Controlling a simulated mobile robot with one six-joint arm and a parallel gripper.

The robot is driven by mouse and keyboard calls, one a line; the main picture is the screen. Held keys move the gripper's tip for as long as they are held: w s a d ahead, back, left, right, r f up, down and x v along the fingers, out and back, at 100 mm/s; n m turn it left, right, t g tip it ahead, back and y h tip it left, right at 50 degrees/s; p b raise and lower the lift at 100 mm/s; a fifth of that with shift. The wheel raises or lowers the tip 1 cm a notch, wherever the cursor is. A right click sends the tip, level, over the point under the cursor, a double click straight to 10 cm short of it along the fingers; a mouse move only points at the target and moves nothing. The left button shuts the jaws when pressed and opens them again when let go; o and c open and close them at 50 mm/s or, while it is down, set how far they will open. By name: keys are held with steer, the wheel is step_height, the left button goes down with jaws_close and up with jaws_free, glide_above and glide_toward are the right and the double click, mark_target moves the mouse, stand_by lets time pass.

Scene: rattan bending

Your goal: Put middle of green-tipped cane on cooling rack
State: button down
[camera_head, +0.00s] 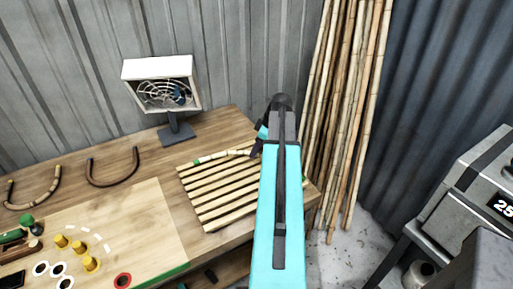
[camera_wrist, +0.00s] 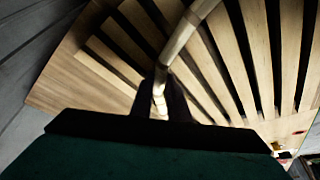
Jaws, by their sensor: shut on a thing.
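My gripper (camera_head: 257,149) is at the back right of the cooling rack (camera_head: 212,207), a slatted wooden rack on the workbench. It is shut on the green-tipped cane (camera_head: 228,153), a pale cane with a green mark near its left end. The cane lies along or just above the rack's back edge; I cannot tell whether it touches. In the wrist view the cane (camera_wrist: 179,40) rises from between the dark fingers (camera_wrist: 162,100) and passes over the rack's slats (camera_wrist: 236,62). My arm hides the rack's right side and the cane's right part.
A fan in a white housing (camera_head: 163,86) stands behind the rack. Two bent canes (camera_head: 113,180) lie at the left. A bending board (camera_head: 150,225) with yellow pegs (camera_head: 78,247) is at front left. Tall canes (camera_head: 345,110) lean on the wall. A grey machine (camera_head: 470,200) stands at the right.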

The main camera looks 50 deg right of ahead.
steer(key=shift+f, duration=0.2)
steer(key=c, duration=1.7)
jaws_free()
steer(key=shift+r, duration=0.25)
steer(key=b+v, duration=0.2)
steer(key=v, duration=1)
steer(key=shift+b, duration=0.35)
